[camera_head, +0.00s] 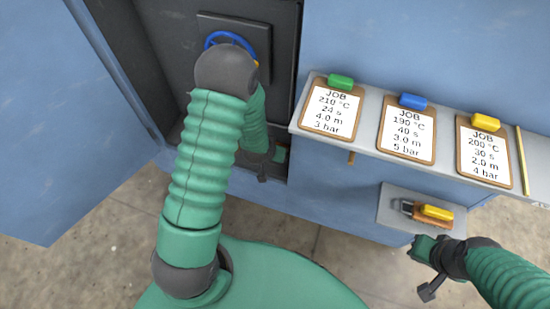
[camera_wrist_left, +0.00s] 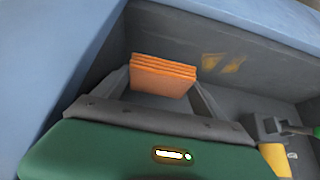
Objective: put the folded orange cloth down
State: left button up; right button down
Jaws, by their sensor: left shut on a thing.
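The folded orange cloth (camera_wrist_left: 163,76) shows in the left wrist view as a small stack of flat layers. It sits between the two fingers of my left gripper (camera_wrist_left: 163,88), which is shut on it. Behind it is the dark grey inside of a recess. In the head view my left gripper (camera_head: 262,170) reaches into the low dark opening of the blue machine, and I cannot make out the cloth there. My right gripper (camera_head: 422,268) is at the lower right, below a small grey shelf. I cannot tell its opening.
A grey ledge (camera_head: 369,151) carries three clipboards with green, blue and yellow clips. The small shelf (camera_head: 395,213) holds a yellow-topped brown object (camera_head: 434,213). A blue handwheel (camera_head: 229,39) is above my left arm. In the wrist view a grey block (camera_wrist_left: 267,128) stands at right.

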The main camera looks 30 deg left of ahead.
pick_arm(q)
jog(key=shift+b+x, duration=0.55)
jog(key=shift+x, duration=0.5)
notch_tip(320, 180, down, 5)
jog(key=b, duration=0.3)
jog(key=shift+f, duration=0.1)
jog(key=shift+w+f+b, duration=0.25)
jog(key=shift+w+b, duration=0.05)
jog(key=shift+w, duration=0.05)
jog(key=shift+r, duration=0.3)
jog(key=o, duration=0.9)
jog(key=shift+s+p, duration=0.1)
jog(key=shift+p, duration=0.2)
jog(key=p+v, duration=0.5)
jog(key=v, duration=0.7)
